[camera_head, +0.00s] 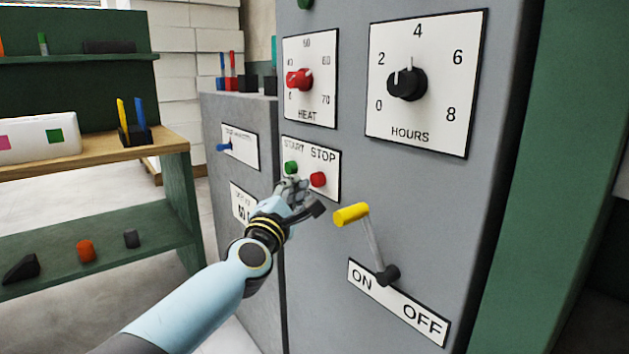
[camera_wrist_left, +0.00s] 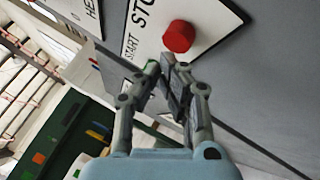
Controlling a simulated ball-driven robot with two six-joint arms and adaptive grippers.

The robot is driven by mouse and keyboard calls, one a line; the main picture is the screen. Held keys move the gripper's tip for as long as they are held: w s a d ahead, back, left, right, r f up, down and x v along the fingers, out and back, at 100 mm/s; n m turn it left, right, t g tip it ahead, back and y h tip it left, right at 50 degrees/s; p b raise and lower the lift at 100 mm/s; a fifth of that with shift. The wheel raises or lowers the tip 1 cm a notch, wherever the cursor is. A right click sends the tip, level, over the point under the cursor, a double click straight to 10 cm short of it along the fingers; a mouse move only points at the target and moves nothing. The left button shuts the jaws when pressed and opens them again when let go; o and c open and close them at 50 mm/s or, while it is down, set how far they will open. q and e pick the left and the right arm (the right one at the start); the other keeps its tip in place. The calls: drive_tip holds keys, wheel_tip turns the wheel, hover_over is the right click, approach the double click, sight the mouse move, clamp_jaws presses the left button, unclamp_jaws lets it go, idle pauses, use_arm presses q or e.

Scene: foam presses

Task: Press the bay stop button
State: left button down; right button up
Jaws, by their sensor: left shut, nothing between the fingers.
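The red stop button (camera_head: 318,179) sits under the word STOP on a white label plate (camera_head: 331,160) on the grey cabinet. It also shows in the left wrist view (camera_wrist_left: 178,36), just beyond my fingertips. The green start button (camera_head: 291,168) is to its left on the same plate. My left gripper (camera_head: 294,188) is shut and empty, in front of the lower part of the plate, below the green button and left of the red one. In the left wrist view its fingertips (camera_wrist_left: 164,68) are close to the plate; I cannot tell whether they touch it. My right gripper is not in view.
A yellow-handled lever (camera_head: 351,214) above an ON/OFF plate (camera_head: 400,303) juts out right of my left gripper. Above are a red HEAT knob (camera_head: 299,79) and a black HOURS knob (camera_head: 407,83). Green shelving (camera_head: 180,205) stands farther left.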

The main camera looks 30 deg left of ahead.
use_arm(q)
drive_tip(key=s, duration=0.1)
drive_tip(key=s+a, duration=0.1)
drive_tip(key=s, duration=0.1)
drive_tip(key=s+a+p, duration=0.1)
drive_tip(key=shift+s, duration=0.35)
drive_tip(key=shift+f, duration=0.1)
idle(0.7)
